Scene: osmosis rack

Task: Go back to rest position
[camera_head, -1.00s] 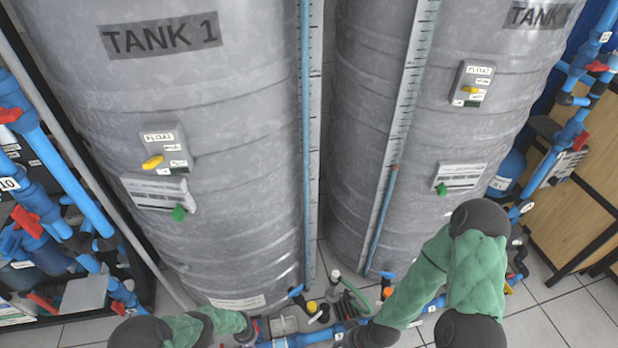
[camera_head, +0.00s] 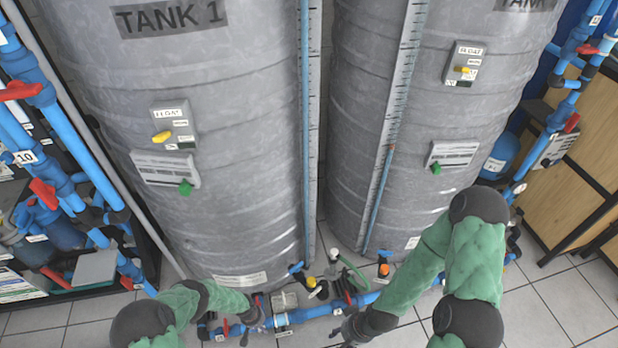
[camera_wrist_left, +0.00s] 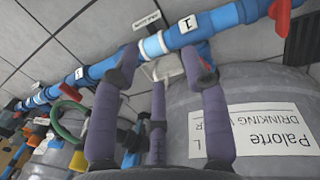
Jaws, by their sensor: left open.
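My left arm with its green sleeve comes in at the bottom left of the head view. Its gripper (camera_head: 252,322) is low in front of TANK 1 (camera_head: 240,110), near the blue floor pipe (camera_head: 300,317). In the left wrist view my left gripper (camera_wrist_left: 160,78) has its purple-grey fingers spread with no object held between them. The blue pipe (camera_wrist_left: 205,33) with label 1 passes at the fingertips; I cannot tell whether they touch it. My right gripper (camera_head: 348,328) is a small dark shape at the bottom centre, partly hidden by its wrist; its opening is unclear.
A second tank (camera_head: 350,110) stands to the right. Blue pipes with red valve handles (camera_head: 44,194) line the left side, and more pipes stand at the right (camera_head: 575,80). A wooden cabinet (camera_head: 560,170) is far right. Tiled floor (camera_head: 560,310) is open at lower right.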

